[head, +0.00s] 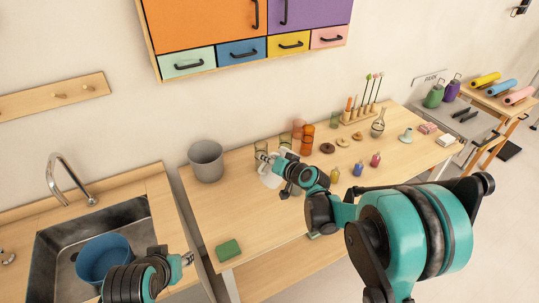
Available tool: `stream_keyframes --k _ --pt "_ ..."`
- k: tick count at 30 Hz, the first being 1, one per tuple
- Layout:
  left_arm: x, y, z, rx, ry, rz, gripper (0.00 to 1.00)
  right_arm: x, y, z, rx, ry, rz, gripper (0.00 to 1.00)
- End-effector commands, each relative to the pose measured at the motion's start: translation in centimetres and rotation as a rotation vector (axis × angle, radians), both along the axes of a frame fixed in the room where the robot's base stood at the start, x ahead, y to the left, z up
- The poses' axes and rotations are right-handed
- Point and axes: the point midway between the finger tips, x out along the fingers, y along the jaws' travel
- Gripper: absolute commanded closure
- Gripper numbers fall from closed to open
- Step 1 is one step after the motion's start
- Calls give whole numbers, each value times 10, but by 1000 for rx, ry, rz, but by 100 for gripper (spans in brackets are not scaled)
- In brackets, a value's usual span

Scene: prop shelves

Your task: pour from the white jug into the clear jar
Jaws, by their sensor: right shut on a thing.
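The white jug (268,179) is at the left-middle of the wooden table, mostly hidden behind my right gripper (268,161). My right gripper is shut on it. I cannot tell whether the jug touches the table or is tilted. Several glass vessels stand just behind it, including a greenish one (260,146) and another (285,141). I cannot tell which of these, if any, is the clear jar. My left gripper (188,259) is over the right edge of the sink counter, apart from the jug. Its fingers are too small to read.
A grey pot (206,161) stands left of the jug, and a green sponge (228,250) lies at the front left. Orange glassware (307,139) stands to the right, with small bottles beyond. A blue pot (104,258) is in the sink (48,262). The table's left-middle is clear.

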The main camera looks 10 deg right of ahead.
Motion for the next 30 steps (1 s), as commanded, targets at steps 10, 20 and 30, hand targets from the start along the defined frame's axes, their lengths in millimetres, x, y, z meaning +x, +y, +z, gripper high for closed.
stream_keyframes --k 10,20,30 --pt "0 0 0 0 0 0 60 -1 3 -6 -103 -39 3 100" --pt "0 0 -23 0 0 0 60 -1 5 -18 -234 -89 1 100" --pt "0 0 -59 0 0 0 60 -2 6 -15 -204 -76 3 100"
